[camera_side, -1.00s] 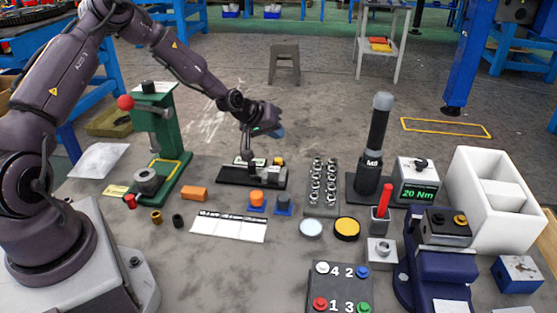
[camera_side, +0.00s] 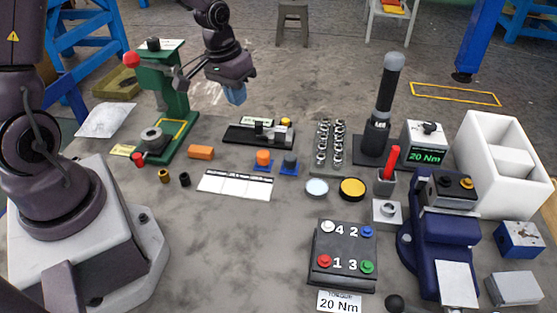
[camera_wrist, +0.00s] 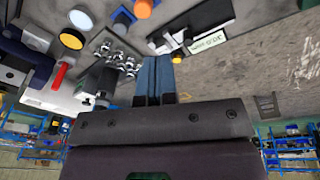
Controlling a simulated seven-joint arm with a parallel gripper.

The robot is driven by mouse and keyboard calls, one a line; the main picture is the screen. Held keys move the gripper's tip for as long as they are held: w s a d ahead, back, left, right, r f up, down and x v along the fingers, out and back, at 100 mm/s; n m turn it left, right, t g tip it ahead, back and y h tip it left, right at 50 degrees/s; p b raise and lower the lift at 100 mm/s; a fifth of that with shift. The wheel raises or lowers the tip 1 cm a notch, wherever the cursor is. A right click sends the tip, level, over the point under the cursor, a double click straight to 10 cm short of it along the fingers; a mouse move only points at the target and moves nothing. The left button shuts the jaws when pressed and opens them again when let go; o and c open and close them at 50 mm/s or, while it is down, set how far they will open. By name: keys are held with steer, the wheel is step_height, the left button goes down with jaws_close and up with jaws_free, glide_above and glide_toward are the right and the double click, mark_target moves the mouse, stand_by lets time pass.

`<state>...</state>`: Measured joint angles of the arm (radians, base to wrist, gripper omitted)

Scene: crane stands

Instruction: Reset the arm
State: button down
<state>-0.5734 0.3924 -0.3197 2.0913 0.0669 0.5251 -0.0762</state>
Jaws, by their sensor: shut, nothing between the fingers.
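My gripper (camera_side: 236,95) hangs in the air above the back of the work surface, to the right of the green press, pointing down. Its blue fingers are together with nothing between them. In the wrist view the shut fingers (camera_wrist: 155,78) point toward the black fixture plate (camera_wrist: 195,28), which lies apart from them. The same fixture plate (camera_side: 235,135) lies flat on the surface, below and in front of my gripper in the side view.
A green press (camera_side: 172,85) stands left of my gripper. A black post with a grey knob (camera_side: 380,95), a 20 Nm display box (camera_side: 424,143) and a white bin (camera_side: 480,140) stand at the right. A button box (camera_side: 343,255) sits at the front. The air around my gripper is clear.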

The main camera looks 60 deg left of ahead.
steer(key=s+d+r+m+t, duration=0.1)
steer(key=s+d+r, duration=0.3)
steer(key=s+r, duration=0.4)
steer(key=s+d+r+m+t, duration=0.2)
steer(key=s+d+r, duration=0.3)
steer(key=s+r, duration=0.3)
steer(key=shift+d+r+m+t, duration=0.15)
steer(key=shift+r+m+t, duration=0.15)
steer(key=shift+r, duration=0.6)
